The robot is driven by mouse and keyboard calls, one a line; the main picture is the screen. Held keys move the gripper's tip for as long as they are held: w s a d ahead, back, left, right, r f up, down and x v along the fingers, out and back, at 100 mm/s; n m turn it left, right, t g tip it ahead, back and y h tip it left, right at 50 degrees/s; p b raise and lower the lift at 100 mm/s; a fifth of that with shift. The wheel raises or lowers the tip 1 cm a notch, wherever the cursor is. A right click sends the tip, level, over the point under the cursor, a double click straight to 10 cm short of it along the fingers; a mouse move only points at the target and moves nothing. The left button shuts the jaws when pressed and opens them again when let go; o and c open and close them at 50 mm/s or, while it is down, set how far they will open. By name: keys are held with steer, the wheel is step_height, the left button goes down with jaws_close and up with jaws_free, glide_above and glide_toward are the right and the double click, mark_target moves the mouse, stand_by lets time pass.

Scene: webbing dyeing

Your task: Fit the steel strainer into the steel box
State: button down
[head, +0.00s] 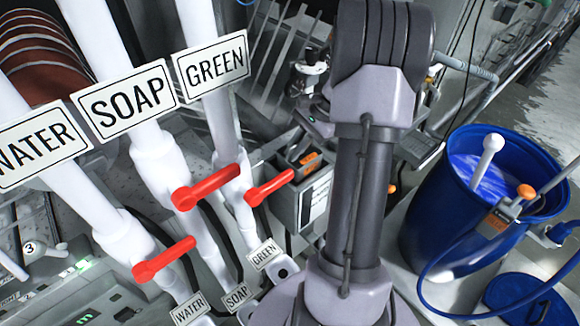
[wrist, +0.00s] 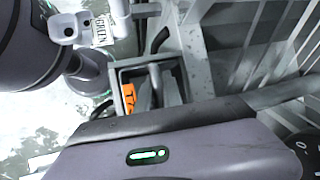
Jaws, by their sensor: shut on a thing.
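The steel box (head: 313,205) is an open grey box with a white label, below and left of my arm in the head view. It also shows in the wrist view (wrist: 122,74), with its opening facing up. A grey part with an upright rod, seemingly the steel strainer (wrist: 173,88), shows within the opening beside an orange piece. How deep it sits is unclear. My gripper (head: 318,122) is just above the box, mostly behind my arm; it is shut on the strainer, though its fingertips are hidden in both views.
White pipes with red valve handles (head: 208,187) and WATER, SOAP and GREEN signs stand close left of the box. A blue barrel (head: 430,215) of blue liquid with tools stands right. Grey metal slats (wrist: 235,65) rise beside the box. A blue lid (head: 525,300) lies lower right.

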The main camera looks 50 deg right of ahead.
mark_target(294, 164)
step_height(294, 164, down, 6)
steer(key=shift+r+b, duration=0.15)
steer(key=shift+b, duration=0.45)
steer(key=c, duration=1.5)
jaws_free()
steer(key=p+v, duration=0.3)
steer(key=v, duration=0.9)
steer(key=shift+p, duration=0.35)
steer(key=shift+w, duration=0.1)
